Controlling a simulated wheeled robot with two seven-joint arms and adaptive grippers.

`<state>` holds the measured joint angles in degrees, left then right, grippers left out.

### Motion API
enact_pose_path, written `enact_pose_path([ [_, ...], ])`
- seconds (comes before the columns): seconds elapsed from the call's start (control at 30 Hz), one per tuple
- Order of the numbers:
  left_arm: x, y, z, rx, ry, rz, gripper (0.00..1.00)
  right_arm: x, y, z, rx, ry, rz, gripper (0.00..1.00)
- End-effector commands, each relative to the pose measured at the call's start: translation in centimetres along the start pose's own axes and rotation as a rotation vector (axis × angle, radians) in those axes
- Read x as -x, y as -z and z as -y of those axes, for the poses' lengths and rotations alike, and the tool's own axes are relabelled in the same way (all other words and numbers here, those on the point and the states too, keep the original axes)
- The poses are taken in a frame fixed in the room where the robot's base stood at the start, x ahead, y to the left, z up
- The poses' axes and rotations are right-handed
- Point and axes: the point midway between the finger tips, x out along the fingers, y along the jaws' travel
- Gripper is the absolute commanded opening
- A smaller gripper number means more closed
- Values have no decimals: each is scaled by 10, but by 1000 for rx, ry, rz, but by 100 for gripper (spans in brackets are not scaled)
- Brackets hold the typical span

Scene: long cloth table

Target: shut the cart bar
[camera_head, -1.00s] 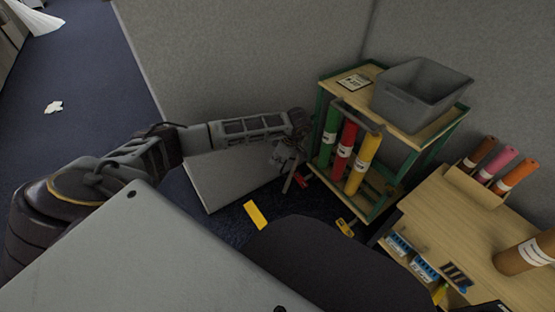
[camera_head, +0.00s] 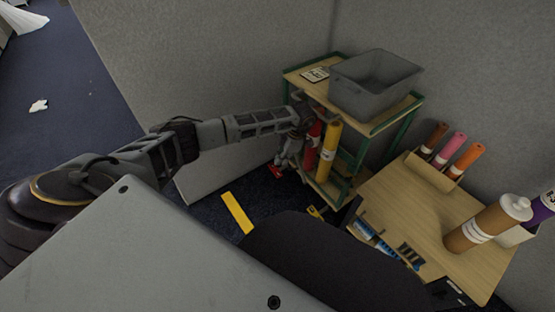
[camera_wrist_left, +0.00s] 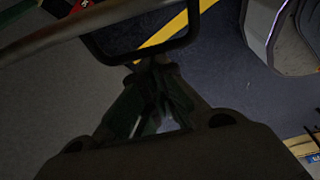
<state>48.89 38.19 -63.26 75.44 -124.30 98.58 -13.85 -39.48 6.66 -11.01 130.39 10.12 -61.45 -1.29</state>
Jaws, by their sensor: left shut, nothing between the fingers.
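The cart (camera_head: 408,130) has a green frame and wooden shelves and stands against the grey partition. The grey cart bar (camera_head: 322,107) crosses its front near the top shelf, partly hidden by my left arm. In the left wrist view a dark bar with a looped end (camera_wrist_left: 140,57) crosses just beyond the fingertips. My left gripper (camera_head: 284,160) points down at the cart's front left; it also shows in the left wrist view (camera_wrist_left: 154,72), shut and empty. Its tips are close to the loop; I cannot tell whether they touch. My right gripper is not in view.
Red (camera_head: 313,140) and yellow (camera_head: 329,150) cylinders stand in the cart, and a grey bin (camera_head: 375,85) sits on top. A wooden table (camera_head: 405,205) with bottles is at the right. A yellow strip (camera_head: 237,212) lies on the dark floor.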

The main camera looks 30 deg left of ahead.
Motion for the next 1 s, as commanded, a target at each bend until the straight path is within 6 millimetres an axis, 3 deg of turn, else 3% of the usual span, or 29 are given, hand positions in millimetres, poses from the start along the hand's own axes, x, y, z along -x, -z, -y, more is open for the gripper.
enact_pose_path([
  [0.3,3,-9,1,45,15,-1,0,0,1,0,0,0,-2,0],
  [1.0,9,-7,0,46,15,0,0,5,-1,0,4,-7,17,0],
])
